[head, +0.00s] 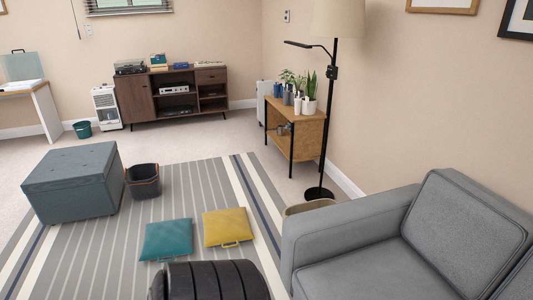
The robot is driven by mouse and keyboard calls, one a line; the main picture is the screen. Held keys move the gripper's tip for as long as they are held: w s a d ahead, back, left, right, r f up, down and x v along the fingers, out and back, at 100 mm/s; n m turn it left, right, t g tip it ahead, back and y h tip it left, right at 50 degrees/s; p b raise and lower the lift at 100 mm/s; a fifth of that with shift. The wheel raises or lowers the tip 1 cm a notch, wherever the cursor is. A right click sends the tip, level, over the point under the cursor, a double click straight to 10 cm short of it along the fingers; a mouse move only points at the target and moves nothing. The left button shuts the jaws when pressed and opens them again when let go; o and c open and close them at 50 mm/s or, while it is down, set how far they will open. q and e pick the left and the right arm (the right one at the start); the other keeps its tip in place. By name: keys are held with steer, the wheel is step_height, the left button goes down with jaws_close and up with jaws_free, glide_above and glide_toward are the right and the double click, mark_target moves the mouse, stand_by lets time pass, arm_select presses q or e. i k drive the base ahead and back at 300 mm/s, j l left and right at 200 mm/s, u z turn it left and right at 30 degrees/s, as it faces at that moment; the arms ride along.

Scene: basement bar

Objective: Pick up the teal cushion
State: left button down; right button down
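The teal cushion (166,240) lies flat on the striped rug (95,255), low and left of centre in the head view. It is square, with a small handle loop at its near edge. A yellow cushion (228,227) with a similar handle lies just to its right, with a narrow gap between them. Neither of my grippers is in view, and nothing is seen touching the teal cushion.
A black ribbed rounded shape (212,281) is just nearer than the cushions, cut off below. A grey sofa (345,265) is at right. A grey storage ottoman (72,184) and dark bin (143,182) stand farther left. Rug beyond the cushions is clear.

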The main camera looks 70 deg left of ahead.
mark_target(171, 238)
steer(key=u, duration=3.2)
steer(key=i+j, duration=0.15)
steer(key=i, duration=0.3)
steer(key=u, duration=0.05)
